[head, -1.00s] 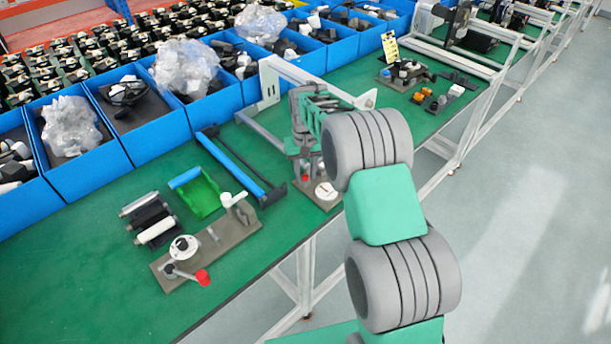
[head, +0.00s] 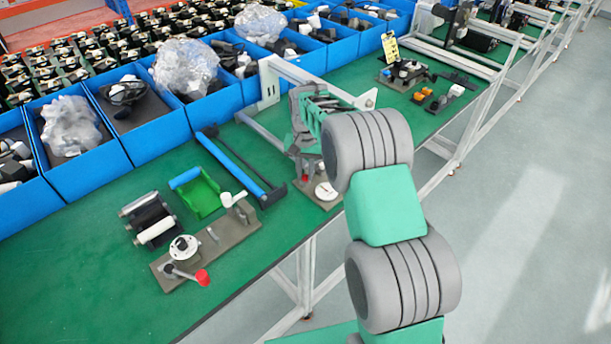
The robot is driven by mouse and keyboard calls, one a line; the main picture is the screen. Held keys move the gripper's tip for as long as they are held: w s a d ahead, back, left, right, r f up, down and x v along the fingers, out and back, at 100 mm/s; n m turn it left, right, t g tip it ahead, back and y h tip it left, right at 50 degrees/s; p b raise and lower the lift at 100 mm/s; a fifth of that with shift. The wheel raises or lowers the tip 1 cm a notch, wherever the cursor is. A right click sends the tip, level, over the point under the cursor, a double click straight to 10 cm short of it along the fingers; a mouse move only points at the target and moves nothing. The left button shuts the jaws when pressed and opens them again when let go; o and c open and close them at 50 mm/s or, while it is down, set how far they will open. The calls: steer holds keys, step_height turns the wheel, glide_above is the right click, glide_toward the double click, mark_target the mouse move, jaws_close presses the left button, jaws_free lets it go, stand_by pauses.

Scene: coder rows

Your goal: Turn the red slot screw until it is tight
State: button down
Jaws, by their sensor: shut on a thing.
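A small red part, which I take for the red slot screw (head: 305,179), shows low on the far-left part of a small brown fixture plate (head: 326,204) at the bench's front edge. My gripper (head: 304,168) points down over it, shut, with its fingertips at the red part. The fingers and wrist hide most of the screw, so its slot and how deep it sits cannot be seen. A white round dial lies on the same plate, just right of the gripper.
To the left stands another brown fixture (head: 232,232) with a red-knobbed lever (head: 202,278). Near it lie rollers (head: 152,220), a green tray (head: 203,197) and a blue bar (head: 230,160). A white frame (head: 272,85) stands close behind my gripper. Blue bins (head: 165,128) line the back.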

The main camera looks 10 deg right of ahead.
steer(key=m, duration=0.6)
steer(key=shift+m, duration=0.3)
steer(key=shift+m, duration=0.5)
steer(key=m, duration=0.4)
steer(key=shift+f, duration=0.1)
steer(key=m, duration=0.4)
steer(key=shift+b, duration=0.3)
steer(key=c, duration=1.4)
jaws_free()
steer(key=shift+c, duration=0.2)
